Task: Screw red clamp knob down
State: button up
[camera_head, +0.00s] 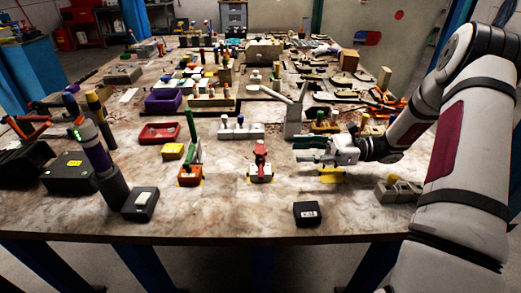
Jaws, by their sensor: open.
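A small clamp (261,175) with a red body and pale base stands near the front middle of the table. Its red knob (260,149) is at the top, upright. My gripper (303,149) comes in from the right with its fingers pointing left. It is open, with nothing seen between the fingers. It is to the right of the red knob, apart from it. The knob's thread is too small to make out.
An orange block with a green upright (190,175) stands left of the clamp. A black box (307,213) lies near the front edge. A white block with several pegs (241,130) stands behind the clamp. A yellow piece (332,175) lies below my gripper. Bare table (235,210) lies in front.

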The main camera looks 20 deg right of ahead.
aim_at(260, 150)
jog(key=x, duration=1.2)
jog(key=shift+c, duration=0.6)
jog(key=shift+s, duration=0.1)
jog(key=c, duration=0.9)
